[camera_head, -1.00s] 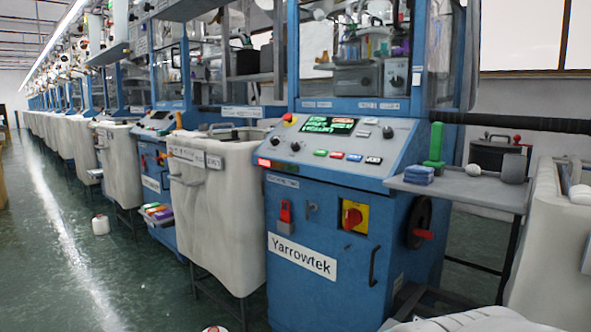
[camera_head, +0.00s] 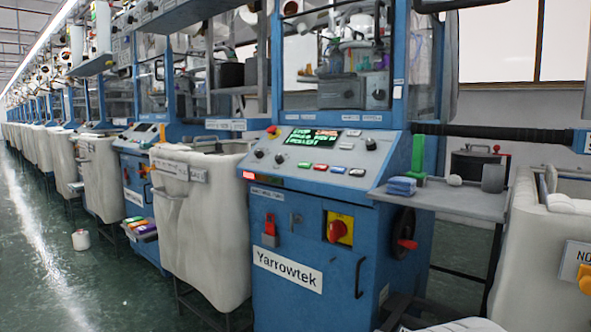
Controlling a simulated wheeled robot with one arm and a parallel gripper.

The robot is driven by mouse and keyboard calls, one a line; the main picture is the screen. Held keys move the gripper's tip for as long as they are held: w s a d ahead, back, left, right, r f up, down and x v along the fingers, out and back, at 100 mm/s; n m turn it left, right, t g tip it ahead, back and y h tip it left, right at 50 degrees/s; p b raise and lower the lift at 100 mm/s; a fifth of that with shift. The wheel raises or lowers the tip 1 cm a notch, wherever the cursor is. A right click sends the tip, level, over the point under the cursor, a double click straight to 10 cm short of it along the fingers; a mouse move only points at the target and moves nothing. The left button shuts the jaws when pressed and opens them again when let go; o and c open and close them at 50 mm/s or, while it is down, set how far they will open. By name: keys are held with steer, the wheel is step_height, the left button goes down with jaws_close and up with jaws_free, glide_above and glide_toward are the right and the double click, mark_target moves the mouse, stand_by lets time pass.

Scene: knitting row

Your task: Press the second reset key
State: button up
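The nearest blue knitting machine (camera_head: 287,262), labelled Yarrowtek, has a sloped grey control panel (camera_head: 370,157) with a lit green-text screen (camera_head: 313,136). Below the screen is a row of small keys: a green key (camera_head: 304,166), a red key (camera_head: 321,168), a blue key (camera_head: 338,170) and a pale key (camera_head: 357,172). Their lettering is too small to read. A second machine's panel (camera_head: 143,136) shows farther left, partly behind a cream bin; its keys are too small to tell apart. My gripper is not in view.
A cream bin (camera_head: 205,225) stands left of the near machine, another (camera_head: 545,250) at right. A grey side shelf (camera_head: 465,203) holds a green upright piece (camera_head: 418,157) and blue cloths (camera_head: 402,186).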

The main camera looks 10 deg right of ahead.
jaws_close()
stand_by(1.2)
